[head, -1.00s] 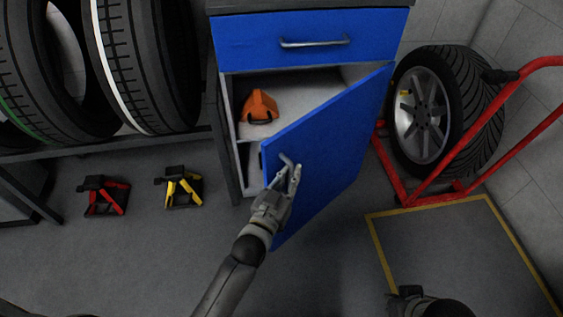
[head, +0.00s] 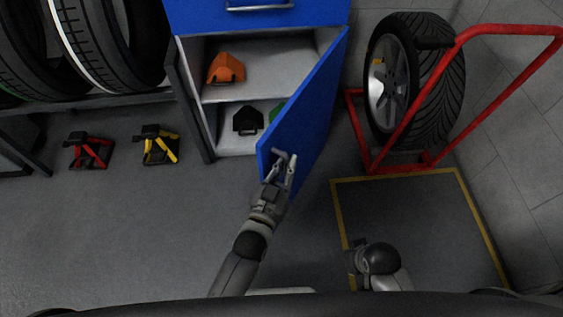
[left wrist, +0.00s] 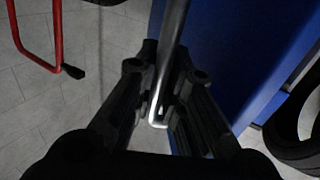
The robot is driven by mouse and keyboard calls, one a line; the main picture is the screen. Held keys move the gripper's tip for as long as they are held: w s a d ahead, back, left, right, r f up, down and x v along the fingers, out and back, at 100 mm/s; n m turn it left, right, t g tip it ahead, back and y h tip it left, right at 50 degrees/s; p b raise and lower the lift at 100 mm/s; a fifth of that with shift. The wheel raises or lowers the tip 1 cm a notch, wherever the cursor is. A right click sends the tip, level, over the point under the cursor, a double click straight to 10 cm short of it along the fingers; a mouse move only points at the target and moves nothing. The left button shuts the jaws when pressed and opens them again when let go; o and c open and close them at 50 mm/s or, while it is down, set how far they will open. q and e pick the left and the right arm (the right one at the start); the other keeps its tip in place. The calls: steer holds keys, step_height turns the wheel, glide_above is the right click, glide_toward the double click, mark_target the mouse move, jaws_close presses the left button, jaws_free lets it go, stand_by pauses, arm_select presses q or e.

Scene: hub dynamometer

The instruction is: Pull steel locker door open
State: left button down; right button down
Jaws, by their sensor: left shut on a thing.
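The blue locker door (head: 309,107) stands wide open, hinged on its right side. Its metal handle (head: 279,155) is near the door's free left edge. My left gripper (head: 283,171) is shut on this handle. In the left wrist view the bar handle (left wrist: 171,55) runs between the two dark fingers (left wrist: 161,108), with the blue door (left wrist: 225,55) behind. The open locker (head: 212,117) shows two shelf levels. My right arm shows at the bottom, right of centre; its fingertips are too unclear to read.
An orange case (head: 226,68) is on the upper shelf, a black one (head: 247,119) below. A red tyre trolley (head: 412,125) with a wheel (head: 400,85) stands to the door's right. Red (head: 89,150) and yellow (head: 158,146) stands are on the floor at left. Floor before the locker is clear.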

arm_select(q)
steer(key=shift+s+d, duration=0.1)
steer(key=shift+d, duration=0.15)
steer(key=c, duration=1.8)
jaws_free()
steer(key=shift+o, duration=0.2)
steer(key=v, duration=1.2)
steer(key=shift+s, duration=0.1)
steer(key=shift+c, duration=0.3)
